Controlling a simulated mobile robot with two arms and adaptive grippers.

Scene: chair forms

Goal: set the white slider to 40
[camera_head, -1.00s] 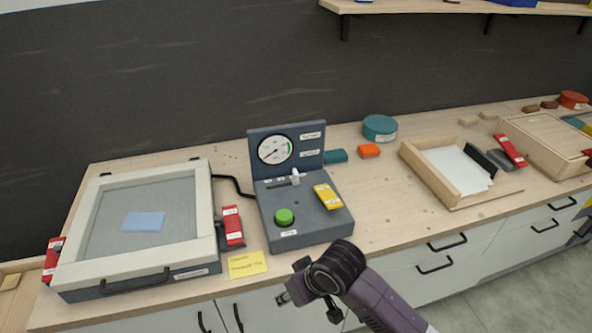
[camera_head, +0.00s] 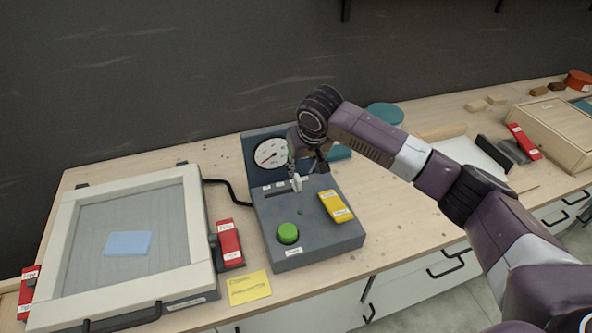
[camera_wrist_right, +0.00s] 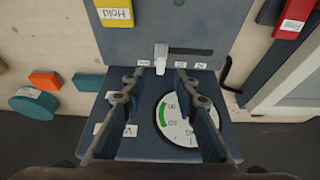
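The white slider (camera_head: 297,183) stands upright in a dark slot on the grey control box (camera_head: 272,226). It also shows in the right wrist view (camera_wrist_right: 161,57), with most of the visible slot on one side of it. Small number labels line the slot but are too small to read surely. My right gripper (camera_head: 306,164) is above the box, at the slider's gauge side. In the wrist view its fingers (camera_wrist_right: 160,80) are spread and empty, with the slider in line with the gap between them. I cannot tell whether they touch it. My left gripper is not in view.
The box carries a round gauge (camera_head: 270,153), a green button (camera_head: 288,233) and a yellow switch (camera_head: 335,206). A framed press (camera_head: 68,200) with red clamps stands left. A yellow note (camera_head: 249,287) lies in front. My right arm covers part of the bench.

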